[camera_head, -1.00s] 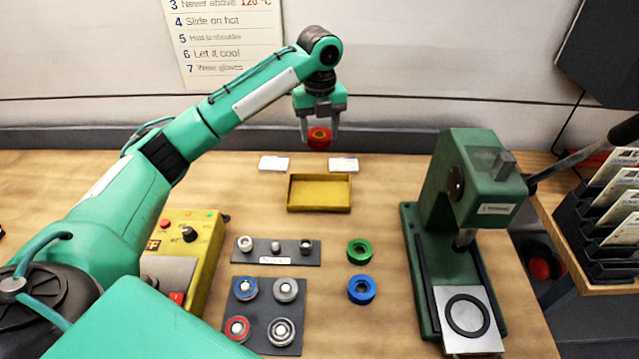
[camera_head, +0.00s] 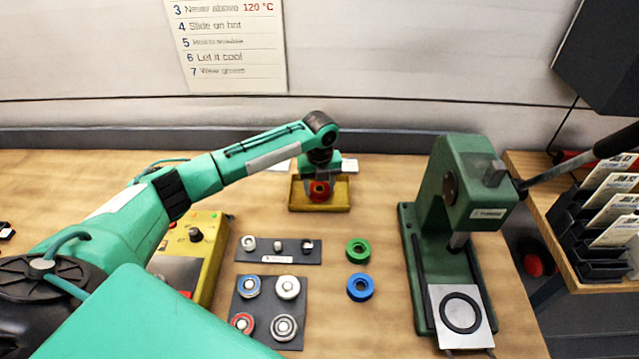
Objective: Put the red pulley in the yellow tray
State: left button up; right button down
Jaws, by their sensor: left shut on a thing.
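The red pulley (camera_head: 319,192) is between the fingers of my left gripper (camera_head: 320,190), which is shut on it. The gripper points down from above, and the pulley is at the yellow tray (camera_head: 340,206), left of its middle in the picture. Whether the pulley touches the tray floor I cannot tell. The gripper and pulley hide part of the tray's inside. The rest of the tray looks empty. My right gripper is not in view.
A green pulley (camera_head: 358,250) and a blue pulley (camera_head: 360,287) lie in front of the tray. Dark plates with bearings (camera_head: 268,312) and small parts (camera_head: 278,250) stand left of them. A green press (camera_head: 455,230) stands at right, a yellow box (camera_head: 208,255) at left.

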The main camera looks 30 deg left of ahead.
pick_arm(q)
jog(key=shift+f, duration=0.15)
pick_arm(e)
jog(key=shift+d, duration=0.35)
pick_arm(q)
jog(key=o, duration=1)
jog(key=shift+o, duration=0.2)
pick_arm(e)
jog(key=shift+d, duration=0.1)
pick_arm(q)
notch_tip(320, 180, up, 12)
jog(key=b, duration=0.2)
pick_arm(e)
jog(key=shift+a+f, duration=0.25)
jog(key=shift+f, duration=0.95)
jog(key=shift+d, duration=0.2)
